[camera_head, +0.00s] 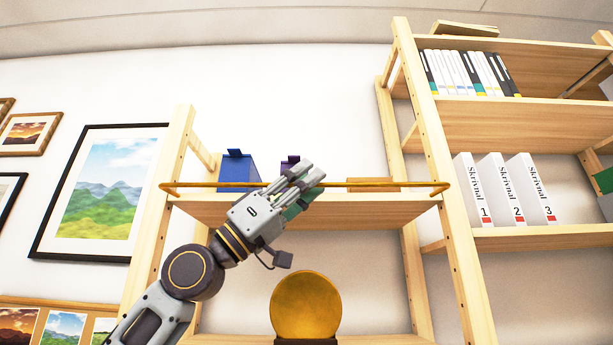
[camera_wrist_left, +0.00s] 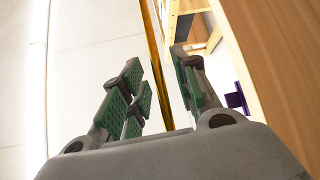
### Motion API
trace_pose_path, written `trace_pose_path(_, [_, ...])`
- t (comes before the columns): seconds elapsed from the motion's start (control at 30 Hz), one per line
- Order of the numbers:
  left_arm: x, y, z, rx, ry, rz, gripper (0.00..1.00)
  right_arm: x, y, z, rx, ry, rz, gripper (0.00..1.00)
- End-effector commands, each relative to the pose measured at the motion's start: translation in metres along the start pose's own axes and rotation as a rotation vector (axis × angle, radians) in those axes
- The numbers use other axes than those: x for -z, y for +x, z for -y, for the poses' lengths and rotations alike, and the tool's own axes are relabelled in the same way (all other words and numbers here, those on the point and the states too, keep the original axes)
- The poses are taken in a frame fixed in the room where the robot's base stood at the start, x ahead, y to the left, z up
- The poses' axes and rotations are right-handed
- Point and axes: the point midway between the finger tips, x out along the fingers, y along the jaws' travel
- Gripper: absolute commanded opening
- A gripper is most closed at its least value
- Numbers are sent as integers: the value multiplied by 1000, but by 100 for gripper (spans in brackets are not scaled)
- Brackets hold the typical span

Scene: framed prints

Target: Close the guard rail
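The guard rail (camera_head: 222,185) is a thin golden-brown bar. It runs level across the front of the middle shelf (camera_head: 375,209), between the two wooden posts. My left gripper (camera_head: 306,176) is raised at the middle of the rail and covers part of it. In the left wrist view the golden rail (camera_wrist_left: 157,50) passes between the green-padded fingers of the left gripper (camera_wrist_left: 160,75). The fingers stand apart, with gaps beside the rail. Whether a pad touches it is hard to tell. My right gripper is in neither view.
A blue box (camera_head: 238,170) and a purple object (camera_head: 289,162) stand behind the rail. A golden ball (camera_head: 306,305) sits below the shelf. A taller bookcase (camera_head: 455,200) with white binders (camera_head: 497,190) is at right. Framed prints (camera_head: 103,190) hang on the left wall.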

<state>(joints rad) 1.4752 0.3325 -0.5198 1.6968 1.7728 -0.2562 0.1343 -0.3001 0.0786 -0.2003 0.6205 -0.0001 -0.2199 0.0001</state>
Motion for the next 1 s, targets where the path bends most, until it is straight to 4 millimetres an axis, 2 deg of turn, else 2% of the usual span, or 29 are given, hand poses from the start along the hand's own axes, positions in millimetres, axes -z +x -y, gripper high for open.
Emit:
trace_pose_path(0.4, [0, 4, 0, 0, 1, -1, 30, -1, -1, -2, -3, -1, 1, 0])
trace_pose_path(0.63, [0, 4, 0, 0, 1, -1, 1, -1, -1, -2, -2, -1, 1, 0])
trace_pose_path(1.0, [0, 4, 0, -1, 1, 0, 0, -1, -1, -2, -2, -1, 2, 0])
